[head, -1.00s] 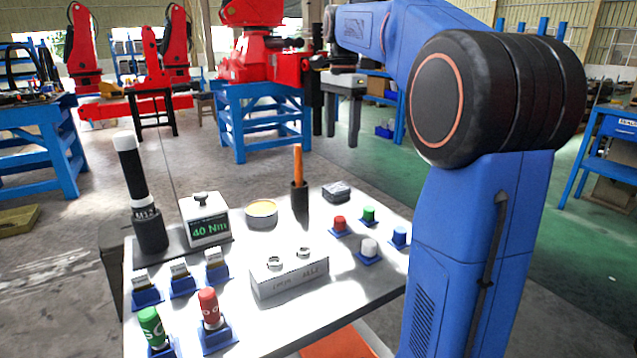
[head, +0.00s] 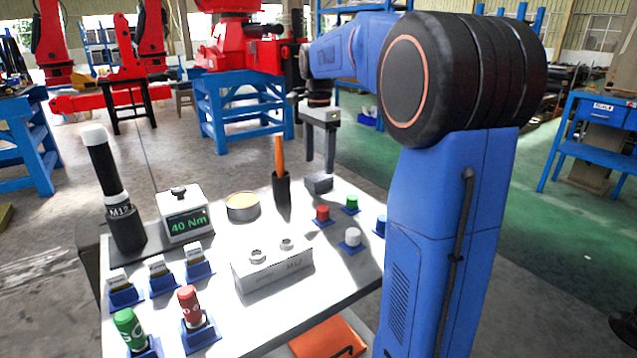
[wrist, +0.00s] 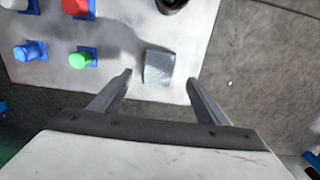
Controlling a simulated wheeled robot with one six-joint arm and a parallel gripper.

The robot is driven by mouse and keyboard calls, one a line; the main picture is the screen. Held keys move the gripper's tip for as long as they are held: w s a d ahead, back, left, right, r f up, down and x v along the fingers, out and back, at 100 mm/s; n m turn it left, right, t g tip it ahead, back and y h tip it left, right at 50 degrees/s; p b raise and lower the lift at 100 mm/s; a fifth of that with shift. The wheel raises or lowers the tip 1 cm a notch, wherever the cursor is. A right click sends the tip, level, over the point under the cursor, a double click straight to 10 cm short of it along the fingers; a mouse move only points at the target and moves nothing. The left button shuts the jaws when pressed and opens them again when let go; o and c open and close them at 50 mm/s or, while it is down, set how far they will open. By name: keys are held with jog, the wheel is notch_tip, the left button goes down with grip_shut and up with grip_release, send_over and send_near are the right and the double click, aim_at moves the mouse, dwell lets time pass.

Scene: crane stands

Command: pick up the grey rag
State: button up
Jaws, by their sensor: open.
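The grey rag (head: 319,183) is a small folded block lying near the far edge of the white table top. In the wrist view the rag (wrist: 159,68) lies just beyond the fingertips, between their lines and nearer the left finger. My gripper (head: 319,168) points down above the table by the rag, with its fingers apart. In the wrist view my gripper (wrist: 160,77) is open and empty. The rag is not between the pads as far as I can see.
Red (head: 322,213), green (head: 351,202) and white (head: 352,237) caps in blue holders stand close to the rag. An orange-handled tool in a dark holder (head: 282,190) stands left of it. A yellow-topped tin (head: 242,206) and the torque tester (head: 185,214) are further left.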

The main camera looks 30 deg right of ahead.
aim_at(319, 176)
jog(key=shift+s+f, duration=0.1)
jog(key=shift+f, duration=2.65)
jog(key=shift+c, duration=0.6)
jog(key=c, duration=1)
